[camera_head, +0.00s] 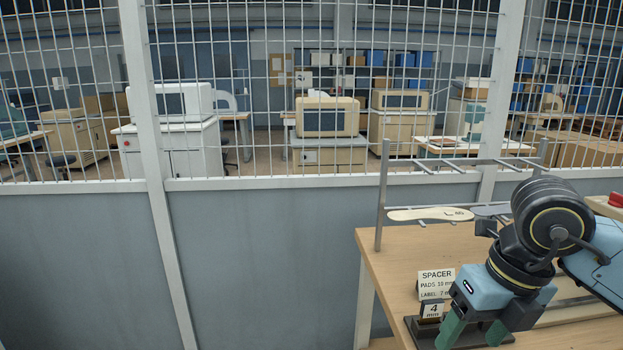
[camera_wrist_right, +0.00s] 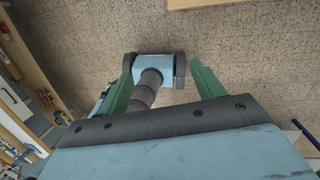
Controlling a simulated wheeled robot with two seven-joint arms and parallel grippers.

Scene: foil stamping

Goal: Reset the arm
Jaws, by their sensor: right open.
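My right gripper (camera_head: 472,335) hangs over the front left part of the wooden table (camera_head: 385,262) at the lower right of the head view. Its two green fingers are apart. In the right wrist view the same gripper (camera_wrist_right: 161,62) is open, with its fingers pointing over the speckled floor and nothing held between them. A blue and dark cylindrical part, likely mine, shows beyond the fingers. My left gripper is not in view.
A SPACER sign (camera_head: 437,284) and a "4" card (camera_head: 431,311) stand close beside the right gripper. A cream insole (camera_head: 430,214) lies near a metal rail frame (camera_head: 381,195). A mesh fence (camera_head: 250,95) with a grey lower panel (camera_head: 260,260) stands behind.

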